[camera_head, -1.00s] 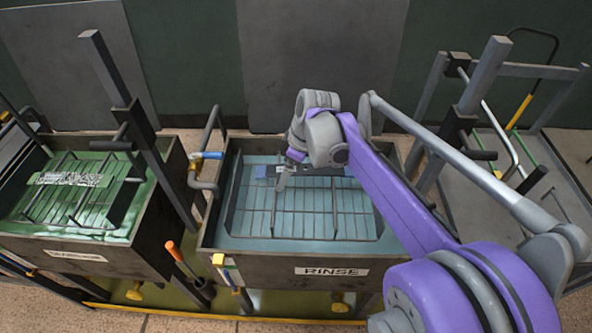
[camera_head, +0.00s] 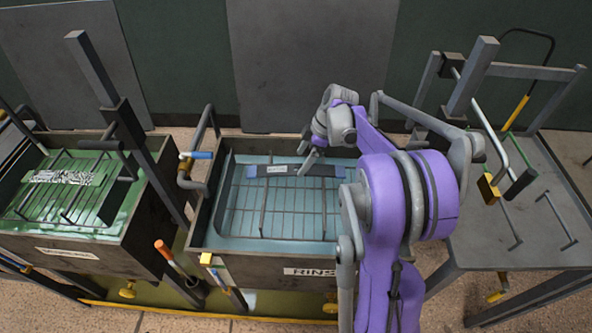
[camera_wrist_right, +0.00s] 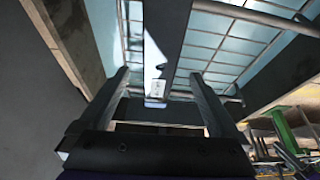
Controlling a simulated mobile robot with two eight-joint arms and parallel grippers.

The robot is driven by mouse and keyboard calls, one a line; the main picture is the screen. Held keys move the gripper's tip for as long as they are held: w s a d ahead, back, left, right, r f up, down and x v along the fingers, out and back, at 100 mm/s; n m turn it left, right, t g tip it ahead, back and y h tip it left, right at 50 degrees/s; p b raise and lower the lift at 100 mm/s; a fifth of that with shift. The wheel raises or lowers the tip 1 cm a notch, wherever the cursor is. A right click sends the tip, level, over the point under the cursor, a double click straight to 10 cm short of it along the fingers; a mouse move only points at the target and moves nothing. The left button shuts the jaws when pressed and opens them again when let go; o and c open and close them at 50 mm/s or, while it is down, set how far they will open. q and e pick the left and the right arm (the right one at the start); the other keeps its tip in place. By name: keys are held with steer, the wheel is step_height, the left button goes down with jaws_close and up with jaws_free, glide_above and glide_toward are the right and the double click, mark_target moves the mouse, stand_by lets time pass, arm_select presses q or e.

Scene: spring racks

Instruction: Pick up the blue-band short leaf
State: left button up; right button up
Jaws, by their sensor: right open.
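The blue-band short leaf (camera_head: 290,170) is a dark flat bar with a white label and a blue left end. It lies across the back of the wire rack in the rinse tank. In the right wrist view the leaf (camera_wrist_right: 168,35) runs between my fingers, with its label and a blue band at the near end. My right gripper (camera_head: 308,163) is open, above the leaf near its middle in the head view; I cannot tell whether it touches. It also shows in the wrist view (camera_wrist_right: 160,84). My left gripper is out of view.
The rinse tank (camera_head: 222,261) has raised walls around the wire rack (camera_head: 285,215). A green-liquid tank (camera_head: 100,252) stands at left with a labelled leaf on its rack. A grey table (camera_head: 480,240) with posts and handles stands at right.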

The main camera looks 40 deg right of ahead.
mark_target(296, 169)
steer(key=x, duration=0.3)
steer(key=shift+f, duration=0.25)
jaws_close()
